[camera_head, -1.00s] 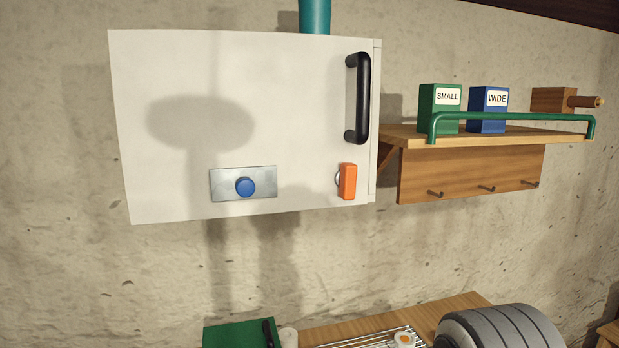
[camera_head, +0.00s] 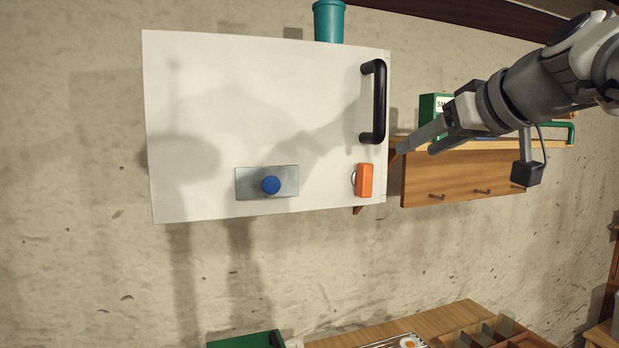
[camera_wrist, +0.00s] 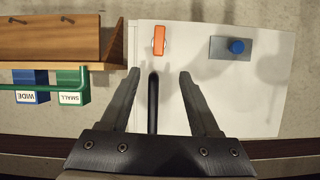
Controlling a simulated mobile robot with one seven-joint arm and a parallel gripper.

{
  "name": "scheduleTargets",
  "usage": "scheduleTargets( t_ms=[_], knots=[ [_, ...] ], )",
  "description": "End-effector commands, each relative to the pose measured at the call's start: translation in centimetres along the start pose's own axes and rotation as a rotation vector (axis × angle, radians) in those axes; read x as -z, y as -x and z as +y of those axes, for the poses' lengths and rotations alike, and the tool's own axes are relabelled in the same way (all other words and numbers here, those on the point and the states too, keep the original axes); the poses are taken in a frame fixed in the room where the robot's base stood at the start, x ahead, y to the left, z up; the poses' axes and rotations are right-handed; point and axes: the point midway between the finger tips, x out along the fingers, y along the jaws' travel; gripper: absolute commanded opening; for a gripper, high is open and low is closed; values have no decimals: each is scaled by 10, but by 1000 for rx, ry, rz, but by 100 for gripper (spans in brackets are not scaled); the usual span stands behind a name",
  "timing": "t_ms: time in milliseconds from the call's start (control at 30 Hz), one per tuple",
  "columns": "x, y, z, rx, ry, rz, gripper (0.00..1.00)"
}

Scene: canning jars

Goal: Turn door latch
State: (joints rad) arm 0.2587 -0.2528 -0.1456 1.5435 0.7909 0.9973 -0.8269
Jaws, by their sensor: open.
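The orange door latch (camera_head: 365,180) sits upright at the lower right of the white cabinet door (camera_head: 215,110), below the black handle (camera_head: 374,102). In the wrist view, which is upside down, the latch (camera_wrist: 158,40) lies beyond the fingertips, near the door's edge. The handle (camera_wrist: 153,100) shows between the fingers there. My gripper (camera_head: 418,146) is right of the door in the head view, apart from the latch. In the wrist view its two fingers (camera_wrist: 157,80) are spread and hold nothing.
A metal plate with a blue knob (camera_head: 270,185) is on the door's lower middle. The wooden shelf (camera_head: 460,178) stands just right of the cabinet, with a green box (camera_head: 432,108) and a green rail (camera_head: 571,133).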

Motion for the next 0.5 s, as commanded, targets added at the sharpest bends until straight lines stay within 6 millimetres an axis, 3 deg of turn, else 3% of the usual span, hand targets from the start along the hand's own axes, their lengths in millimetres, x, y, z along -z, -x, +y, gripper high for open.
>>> scheduleTargets(
  t_ms=[233, 500],
  knots=[
    [8, -17, 3, 3, 13, 15, 62],
    [9, -73, 2, 4, 10, 14, 62]
  ],
)
